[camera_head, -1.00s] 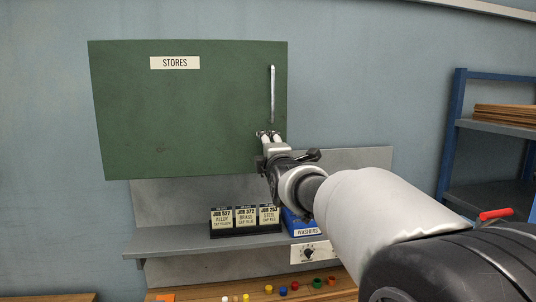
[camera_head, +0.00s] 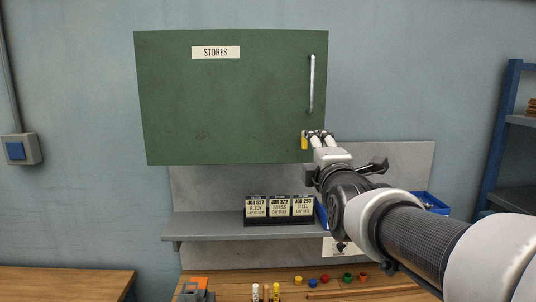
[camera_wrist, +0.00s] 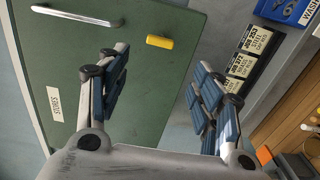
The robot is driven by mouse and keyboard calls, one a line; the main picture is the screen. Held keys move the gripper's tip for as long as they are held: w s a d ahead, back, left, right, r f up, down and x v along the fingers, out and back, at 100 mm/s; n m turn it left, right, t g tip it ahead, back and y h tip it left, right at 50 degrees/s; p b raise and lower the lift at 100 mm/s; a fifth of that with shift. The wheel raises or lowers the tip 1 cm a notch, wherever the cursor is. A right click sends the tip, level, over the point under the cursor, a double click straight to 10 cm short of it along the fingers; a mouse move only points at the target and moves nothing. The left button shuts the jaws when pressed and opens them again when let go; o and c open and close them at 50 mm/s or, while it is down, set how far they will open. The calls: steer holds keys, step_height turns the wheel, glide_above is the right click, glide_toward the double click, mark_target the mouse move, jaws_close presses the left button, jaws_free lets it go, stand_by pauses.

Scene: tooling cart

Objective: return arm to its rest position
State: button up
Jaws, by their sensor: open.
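My gripper (camera_head: 320,134) is in front of the lower right part of the green STORES cabinet door (camera_head: 215,105), below its vertical silver handle (camera_head: 311,84). In the wrist view the fingers (camera_wrist: 159,62) are spread apart with nothing between them. A short yellow piece (camera_head: 304,142) shows just left of the fingertips in the head view. In the wrist view the yellow piece (camera_wrist: 160,42) is against the green door, beyond the fingers and apart from them. The handle (camera_wrist: 78,17) is also clear of them. The door looks shut.
Below the cabinet, a grey shelf (camera_head: 205,227) holds job cards (camera_head: 279,209) and blue bins (camera_head: 430,203). Small coloured caps (camera_head: 325,279) lie on the wooden bench (camera_head: 230,284). A blue rack (camera_head: 500,140) stands at right. The wall at left is open apart from a switch box (camera_head: 20,150).

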steer(key=s+f+m+g+b, duration=0.2)
steer(key=s+f+m+g, duration=0.4)
steer(key=s+f, duration=0.9)
steer(key=s+f+m+g+b, duration=0.1)
steer(key=s+f+m+g, duration=0.6)
steer(key=s+f+m, duration=0.5)
steer(key=s+f, duration=0.4)
steer(key=s, duration=0.4)
steer(key=shift+s+d+b, duration=0.15)
steer(key=shift+d+b, duration=0.05)
steer(key=shift+b, duration=0.15)
steer(key=shift+f, duration=0.1)
